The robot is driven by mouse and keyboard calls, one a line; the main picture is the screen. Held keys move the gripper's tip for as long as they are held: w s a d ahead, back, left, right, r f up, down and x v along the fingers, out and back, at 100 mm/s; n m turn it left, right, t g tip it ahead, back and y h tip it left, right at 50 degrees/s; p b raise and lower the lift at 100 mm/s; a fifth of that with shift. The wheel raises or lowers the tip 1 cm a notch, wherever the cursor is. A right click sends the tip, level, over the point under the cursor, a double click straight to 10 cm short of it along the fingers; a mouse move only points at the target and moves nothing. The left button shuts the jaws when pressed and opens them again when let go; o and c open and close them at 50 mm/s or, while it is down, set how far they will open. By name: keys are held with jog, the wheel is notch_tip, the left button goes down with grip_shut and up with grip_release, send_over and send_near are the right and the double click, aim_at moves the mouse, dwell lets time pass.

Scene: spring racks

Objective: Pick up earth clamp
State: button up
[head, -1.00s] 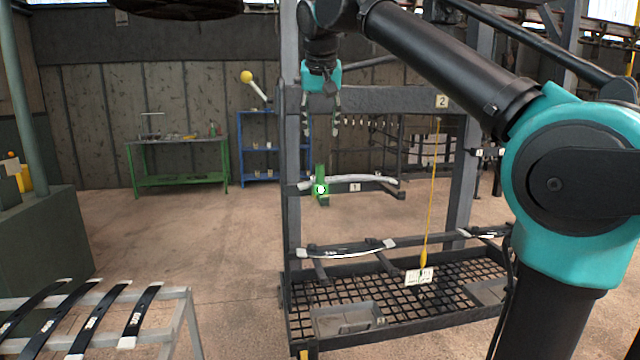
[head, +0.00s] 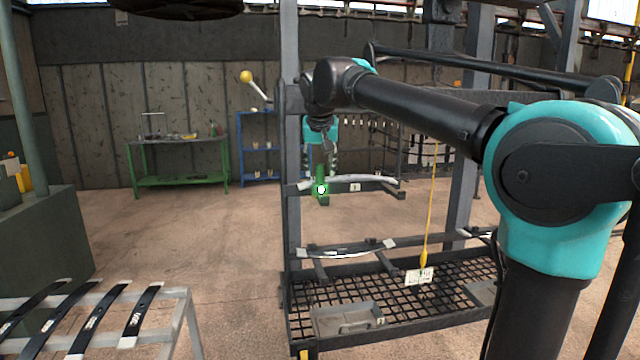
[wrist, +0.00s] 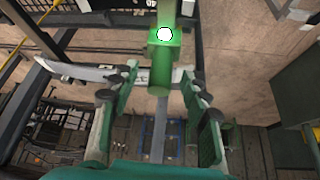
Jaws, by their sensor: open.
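The earth clamp (head: 321,188) is a small green block with a white disc on its face. In the head view it is at the left end of the rack's upper level, by a curved spring leaf (head: 352,180). In the wrist view the clamp (wrist: 164,58) is at the top centre, with its rounded lower end towards the space between my fingertips. My gripper (head: 320,171) is open and is above and very close to the clamp. The wrist view shows its green-padded fingers (wrist: 158,84) spread to either side. I cannot tell whether they touch the clamp.
The dark rack post (head: 291,225) stands just left of the clamp. A lower spring (head: 345,252), a mesh tray (head: 400,318) and a hanging yellow cord (head: 430,200) are nearby. A stand of spring leaves (head: 175,300) is at lower left. The floor between is open.

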jog(key=shift+w+f, duration=0.3)
jog(key=shift+f, duration=0.15)
grip_shut()
jog(key=shift+r, duration=0.15)
